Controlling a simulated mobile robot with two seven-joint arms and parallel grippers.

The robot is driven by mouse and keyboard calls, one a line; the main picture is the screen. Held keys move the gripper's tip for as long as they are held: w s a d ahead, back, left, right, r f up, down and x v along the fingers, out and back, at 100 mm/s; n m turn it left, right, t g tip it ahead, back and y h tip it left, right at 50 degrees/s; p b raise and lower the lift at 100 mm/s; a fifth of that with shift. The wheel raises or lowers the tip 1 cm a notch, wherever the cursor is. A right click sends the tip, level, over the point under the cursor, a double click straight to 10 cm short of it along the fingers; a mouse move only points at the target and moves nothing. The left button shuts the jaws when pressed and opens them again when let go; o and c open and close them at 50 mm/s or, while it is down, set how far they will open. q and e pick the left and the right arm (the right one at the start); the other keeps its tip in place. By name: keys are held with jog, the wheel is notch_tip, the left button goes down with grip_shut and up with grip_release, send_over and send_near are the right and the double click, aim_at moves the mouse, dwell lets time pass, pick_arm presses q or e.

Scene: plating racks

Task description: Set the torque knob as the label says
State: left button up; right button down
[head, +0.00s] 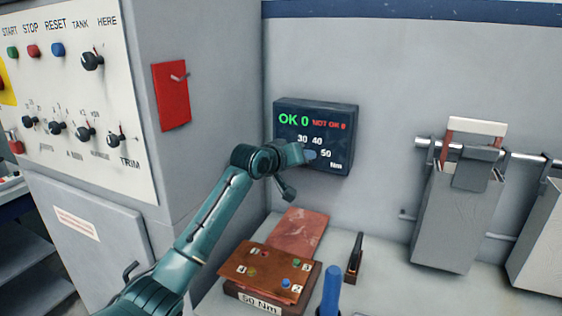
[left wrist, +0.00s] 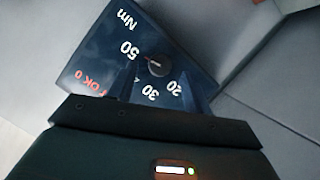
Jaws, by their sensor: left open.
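The torque box (head: 340,115) is a dark panel on the grey wall, reading OK 0 and NOT OK 0 with a scale in Nm. Its black knob (left wrist: 158,66) shows in the left wrist view, with its light mark turned roughly toward 50. In the head view my gripper hides the knob. The label (head: 260,302) on the front of a copper-topped block reads 50 Nm. My left gripper (head: 305,155) is open in front of the box's lower part. In the left wrist view its fingers (left wrist: 165,88) point at the knob; I cannot tell whether they touch it. My right gripper is not in view.
A control panel (head: 80,100) with buttons and knobs stands at left, beside a red plate (head: 172,95).

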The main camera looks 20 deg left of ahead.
pick_arm(q)
jog(key=b+v, duration=0.1)
jog(key=v, duration=0.9)
jog(key=shift+s+b, duration=0.2)
jog(key=shift+b, duration=0.1)
jog(key=shift+f, duration=0.1)
jog(key=s+d+f+m+g, duration=0.1)
jog(key=s+f, duration=0.4)
jog(key=f, duration=0.2)
jog(key=s+d+f+m+g, duration=0.1)
jog(key=s+f+g, duration=0.1)
jog(key=s+f, duration=0.3)
jog(key=s+d+f+m+g+y, duration=0.1)
jog(key=s+d+f+g, duration=0.1)
jog(key=s+f, duration=0.4)
notch_tip(320, 180, down, 5)
jog(key=shift+s+f, duration=0.15)
jog(key=s+f+m+g+y, duration=0.1)
jog(key=s+f+g, duration=0.25)
jog(key=s, duration=0.75)
jog(key=s+f+m+g+y, duration=0.15)
jog(key=s+f, duration=0.35)
jog(key=s, duration=0.5)
jog(key=w+d+f+t+h, duration=0.3)
jog(key=w+d+f+t, duration=0.2)
jog(key=f, duration=0.3)
jog(key=shift+f+m+t, duration=0.35)
jog(key=shift+t, duration=0.45)
